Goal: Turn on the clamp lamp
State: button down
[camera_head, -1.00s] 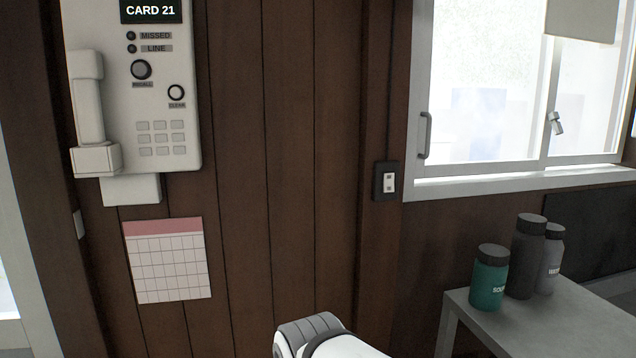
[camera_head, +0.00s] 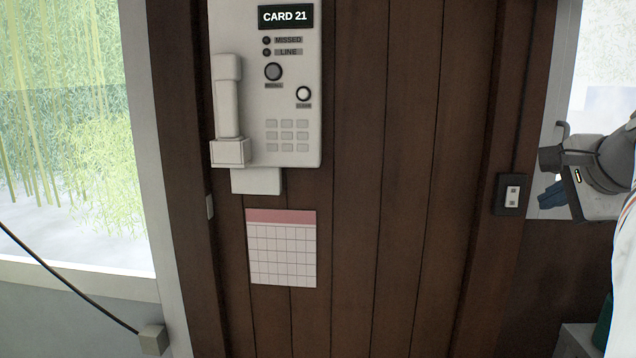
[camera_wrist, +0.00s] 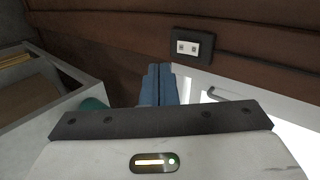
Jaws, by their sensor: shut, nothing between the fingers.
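No clamp lamp shows in either view. My gripper (camera_head: 551,195) is at the right edge of the head view, in front of the window frame and just right of the dark wall plate. In the wrist view its blue fingers (camera_wrist: 158,84) are together with nothing between them. The wall plate (camera_head: 511,194) is black with a pale two-part insert. It also shows in the wrist view (camera_wrist: 191,47), beyond and right of the fingertips, apart from them.
A wall phone (camera_head: 297,85) and a calendar (camera_head: 282,248) are on the wood wall. A black cord (camera_head: 65,285) runs to a small box (camera_head: 152,340) at lower left. A green bottle (camera_wrist: 94,103) stands beside a grey table (camera_wrist: 75,75). A window handle (camera_wrist: 221,94) is right of the fingers.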

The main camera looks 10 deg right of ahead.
jog(key=shift+s+d+r+m, duration=0.2)
jog(key=shift+d+r, duration=0.2)
jog(key=shift+r, duration=0.05)
jog(key=shift+s+d+r+m, duration=0.15)
jog(key=shift+d+r+m, duration=0.05)
jog(key=shift+d+r, duration=0.2)
jog(key=p, duration=0.2)
send_near(512, 204)
notch_tip(512, 204, down, 4)
jog(key=w, duration=0.3)
jog(key=p, duration=0.1)
jog(key=shift+w+d+r, duration=0.15)
jog(key=shift+w+d, duration=0.1)
jog(key=shift+w, duration=0.15)
jog(key=shift+w+d, duration=0.15)
jog(key=shift+w, duration=0.5)
